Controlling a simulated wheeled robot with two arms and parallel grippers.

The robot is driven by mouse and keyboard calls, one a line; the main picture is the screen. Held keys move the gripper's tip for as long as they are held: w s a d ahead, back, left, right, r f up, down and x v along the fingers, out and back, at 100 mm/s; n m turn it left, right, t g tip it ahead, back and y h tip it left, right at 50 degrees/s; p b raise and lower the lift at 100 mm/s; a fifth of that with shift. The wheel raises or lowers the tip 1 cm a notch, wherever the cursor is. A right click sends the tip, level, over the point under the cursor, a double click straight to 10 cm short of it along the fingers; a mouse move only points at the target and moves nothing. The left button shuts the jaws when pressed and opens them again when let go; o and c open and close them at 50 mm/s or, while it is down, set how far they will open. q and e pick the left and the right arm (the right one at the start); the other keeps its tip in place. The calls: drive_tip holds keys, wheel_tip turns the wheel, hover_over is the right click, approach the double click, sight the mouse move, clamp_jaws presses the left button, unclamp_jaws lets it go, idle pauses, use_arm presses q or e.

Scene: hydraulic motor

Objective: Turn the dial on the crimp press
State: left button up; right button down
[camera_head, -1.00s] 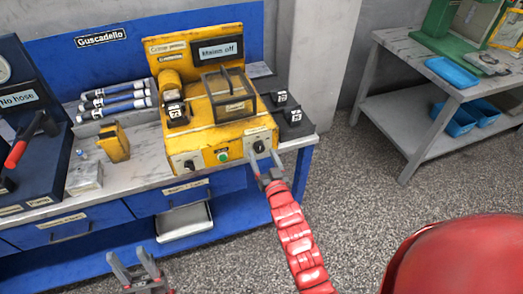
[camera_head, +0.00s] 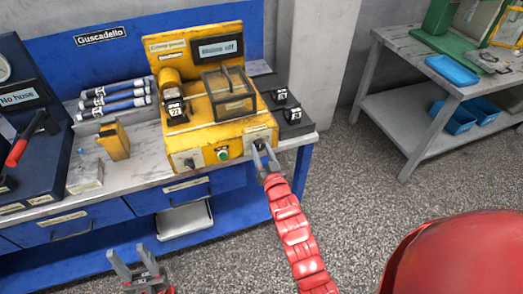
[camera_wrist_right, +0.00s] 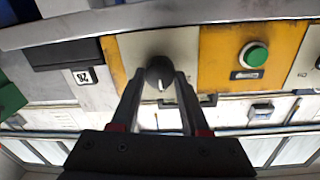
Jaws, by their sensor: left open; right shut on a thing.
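The yellow crimp press (camera_head: 205,137) stands on the workbench. Its front has a left dial (camera_head: 189,163), a green button (camera_head: 223,154) and a right dial (camera_head: 261,143). My right gripper (camera_head: 266,153) is at the right dial, with its fingers shut on the knob. In the right wrist view, the black dial (camera_wrist_right: 158,71) with a white pointer line sits between the two fingertips, on a pale plate. The green button (camera_wrist_right: 257,54) is beside it. My left gripper (camera_head: 134,264) is open and empty, low in front of the bench.
The press display (camera_head: 219,48) reads "Mains off". Black numbered blocks (camera_head: 291,117) lie right of the press. A yellow block (camera_head: 114,141) and several white-and-blue tubes (camera_head: 115,98) are on the left.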

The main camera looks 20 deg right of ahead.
drive_tip(key=n+b, duration=0.2)
drive_tip(key=shift+a+f+n+b, duration=0.1)
drive_tip(key=shift+f+n+b, duration=0.2)
drive_tip(key=shift+b, duration=0.1)
drive_tip(key=n+b, duration=0.2)
drive_tip(key=shift+n, duration=0.3)
drive_tip(key=n+b, duration=0.2)
drive_tip(key=n, duration=0.1)
drive_tip(key=shift+n, duration=0.3)
drive_tip(key=shift+r+n+t+b, duration=0.1)
drive_tip(key=shift+n+t+b, duration=0.2)
drive_tip(key=shift+n+b, duration=0.85)
drive_tip(key=shift+n+p, duration=0.4)
drive_tip(key=shift+n, duration=0.25)
drive_tip(key=shift+c, duration=2)
unclamp_jaws()
